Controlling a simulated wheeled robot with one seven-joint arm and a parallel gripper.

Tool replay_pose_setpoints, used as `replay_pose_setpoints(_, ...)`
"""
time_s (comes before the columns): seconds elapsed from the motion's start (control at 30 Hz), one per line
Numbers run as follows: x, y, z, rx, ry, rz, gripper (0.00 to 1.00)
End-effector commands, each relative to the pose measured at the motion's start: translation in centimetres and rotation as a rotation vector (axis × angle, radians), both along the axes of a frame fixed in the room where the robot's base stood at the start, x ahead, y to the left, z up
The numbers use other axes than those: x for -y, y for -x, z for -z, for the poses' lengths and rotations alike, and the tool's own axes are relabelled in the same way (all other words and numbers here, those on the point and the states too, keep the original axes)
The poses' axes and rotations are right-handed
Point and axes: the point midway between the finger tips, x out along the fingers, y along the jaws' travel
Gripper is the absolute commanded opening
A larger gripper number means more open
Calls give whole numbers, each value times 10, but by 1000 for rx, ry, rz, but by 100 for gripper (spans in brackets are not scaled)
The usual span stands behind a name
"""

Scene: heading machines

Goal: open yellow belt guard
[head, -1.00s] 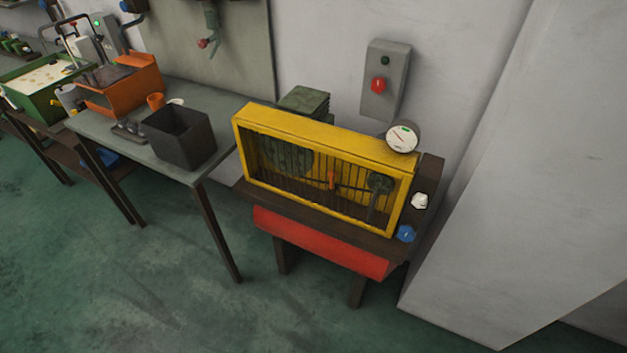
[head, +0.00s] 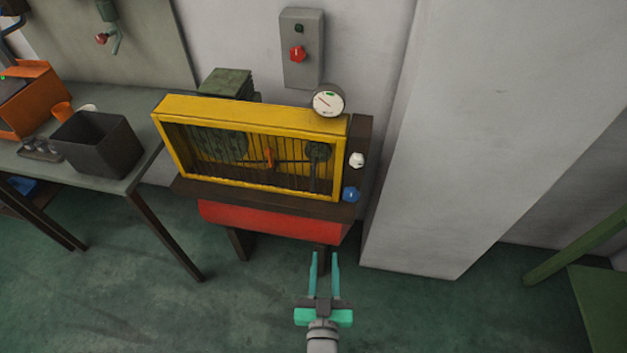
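The yellow belt guard (head: 247,108) is a box-like frame with a barred front, standing on a dark bench against the wall. Its front looks closed. Through the bars I see a large green pulley (head: 217,143), a smaller pulley (head: 318,153) and an orange handle-like piece (head: 269,157). My gripper (head: 324,256) is at the bottom centre of the head view, its two teal fingers apart with nothing between them. It appears in front of and below the guard, clear of it.
A red panel (head: 270,219) lies below the bench top. A gauge (head: 328,101), white knob (head: 357,160) and blue knob (head: 351,195) sit at the guard's right. A grey table with a black bin (head: 97,145) stands left; a pale pillar (head: 440,140) stands right. Front floor is clear.

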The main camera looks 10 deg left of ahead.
Motion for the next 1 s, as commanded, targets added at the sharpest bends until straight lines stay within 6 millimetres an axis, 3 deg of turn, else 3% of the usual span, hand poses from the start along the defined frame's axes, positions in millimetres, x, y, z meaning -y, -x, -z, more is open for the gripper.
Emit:
replay_pose_setpoints(0.1, -17, -42, -17, 31, -12, -19, 30)
replay_pose_setpoints(0.3, -40, -91, -43, 59, -32, -39, 30)
replay_pose_setpoints(0.67, -53, -121, -55, 67, -42, -48, 30)
replay_pose_setpoints(1.0, -63, -171, -56, 69, -44, -48, 30)
